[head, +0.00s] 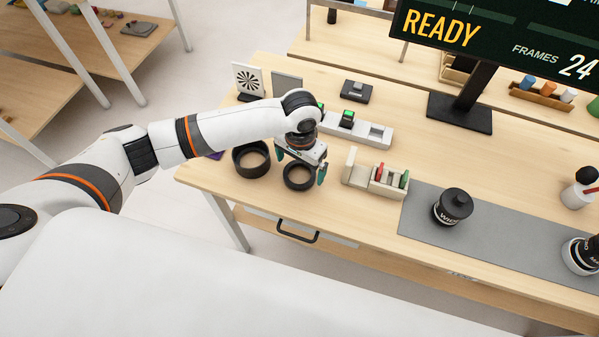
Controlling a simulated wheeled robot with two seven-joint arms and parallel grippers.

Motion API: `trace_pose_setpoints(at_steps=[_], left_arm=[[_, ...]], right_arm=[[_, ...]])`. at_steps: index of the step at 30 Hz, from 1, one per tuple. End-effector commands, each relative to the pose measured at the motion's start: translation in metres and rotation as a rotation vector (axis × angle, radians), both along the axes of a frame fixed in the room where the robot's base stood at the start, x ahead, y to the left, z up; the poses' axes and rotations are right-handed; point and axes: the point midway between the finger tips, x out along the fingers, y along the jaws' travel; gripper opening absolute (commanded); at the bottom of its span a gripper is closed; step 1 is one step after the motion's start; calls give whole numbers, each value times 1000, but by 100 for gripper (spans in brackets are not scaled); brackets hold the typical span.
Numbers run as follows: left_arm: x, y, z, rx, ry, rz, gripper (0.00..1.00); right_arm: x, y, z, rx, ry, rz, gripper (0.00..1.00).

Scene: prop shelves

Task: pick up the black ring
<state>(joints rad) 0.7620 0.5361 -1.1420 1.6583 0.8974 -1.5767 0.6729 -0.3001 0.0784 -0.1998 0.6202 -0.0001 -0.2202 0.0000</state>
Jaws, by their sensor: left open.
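Two black rings lie on the wooden table near its left front corner. The larger black ring (251,174) is at the left. The smaller black ring (298,187) is just right of it, close to the front edge. My left gripper (301,168) points down over the smaller ring, its two green-tipped fingers apart on either side of it. My right gripper is not in view.
Right of the rings stands a cream slotted holder (363,180) with coloured pieces. Behind are a white switch strip (373,134) and a patterned card (248,79). A black canister (453,206) stands on a grey mat (500,242). A drawer handle (298,236) juts out below the front edge.

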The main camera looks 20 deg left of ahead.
Motion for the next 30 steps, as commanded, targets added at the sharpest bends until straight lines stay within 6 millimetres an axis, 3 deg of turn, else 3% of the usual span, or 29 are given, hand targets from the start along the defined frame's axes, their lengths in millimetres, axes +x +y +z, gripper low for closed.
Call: trace_pose_setpoints(at_steps=[6,13,14,22,30], left_arm=[[0,0,-25,1,1,-2,100],[0,-1,-26,0,-1,-2,100],[0,-1,-26,0,-1,-2,98],[0,0,-26,1,-1,-2,54],[0,0,-24,0,-2,-2,52]], right_arm=[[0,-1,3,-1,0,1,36],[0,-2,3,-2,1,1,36],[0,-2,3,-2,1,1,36],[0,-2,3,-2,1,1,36],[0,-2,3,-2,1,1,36]])
